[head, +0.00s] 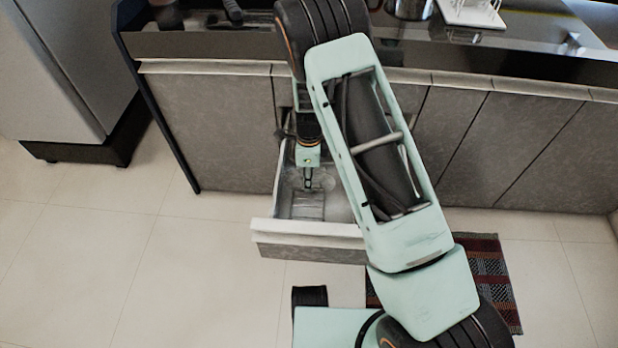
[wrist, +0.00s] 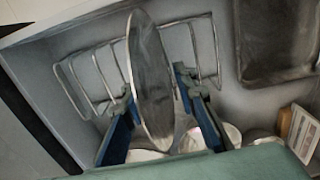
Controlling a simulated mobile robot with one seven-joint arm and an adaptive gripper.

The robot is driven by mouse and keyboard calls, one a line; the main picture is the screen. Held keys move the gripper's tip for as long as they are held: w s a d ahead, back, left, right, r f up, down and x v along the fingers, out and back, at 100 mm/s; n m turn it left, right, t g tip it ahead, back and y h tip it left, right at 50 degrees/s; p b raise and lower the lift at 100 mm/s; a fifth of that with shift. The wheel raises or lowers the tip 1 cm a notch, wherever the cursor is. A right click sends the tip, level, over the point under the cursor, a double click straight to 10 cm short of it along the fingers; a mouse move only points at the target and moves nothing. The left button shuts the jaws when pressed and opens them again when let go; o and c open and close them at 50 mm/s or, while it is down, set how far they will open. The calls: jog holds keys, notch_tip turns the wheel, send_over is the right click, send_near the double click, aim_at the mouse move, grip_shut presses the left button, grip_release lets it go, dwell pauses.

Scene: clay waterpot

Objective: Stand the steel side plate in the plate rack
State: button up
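The steel side plate (wrist: 152,85) stands on edge, slightly tilted, among the wires of the plate rack (wrist: 95,82) in the wrist view. My gripper (wrist: 156,88) has its blue fingers spread on either side of the plate, with space between fingers and plate at the right. The left fingertip is close to the plate's left rim; I cannot tell whether it touches. In the head view my gripper (head: 308,183) points down into the open drawer (head: 308,229); the plate is hard to make out there.
In the wrist view, a dark tray (wrist: 276,42) lies at the upper right, and pale bowls or cups (wrist: 232,134) sit near the right finger. A small box (wrist: 303,130) is at the right edge. The counter (head: 205,46) overhangs behind the drawer.

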notch_tip(320, 180, up, 12)
jog(key=p, duration=0.3)
jog(key=shift+r+p, duration=0.15)
jog(key=shift+p, duration=0.2)
